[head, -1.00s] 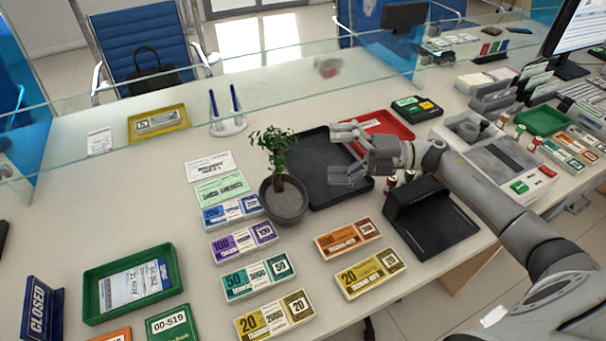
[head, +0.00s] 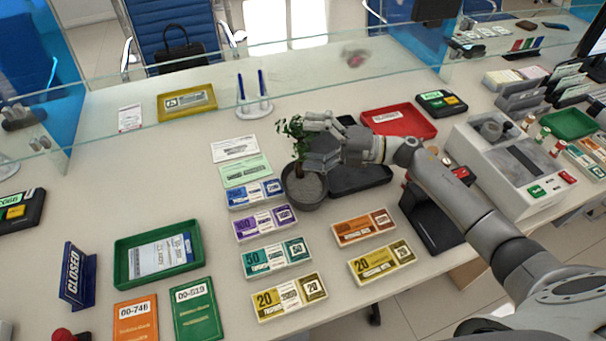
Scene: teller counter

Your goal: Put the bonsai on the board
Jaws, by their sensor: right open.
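The bonsai (head: 304,190) is a small green tree in a round grey pot, standing on the counter. A black tray-like board (head: 360,178) lies just right of the pot and is partly hidden by my right gripper and arm. My right gripper (head: 306,143) is open, with its fingers pointing left at the height of the foliage. The fingers overlap the leaves and trunk in the view; I cannot tell if they touch the plant. My left gripper is not in view.
Banknote bundles (head: 265,222) lie left of and in front of the pot. A red tray (head: 399,121) lies behind the board. A glass screen (head: 300,75) runs along the back. A black stand (head: 432,222) and a grey machine (head: 520,165) are at right.

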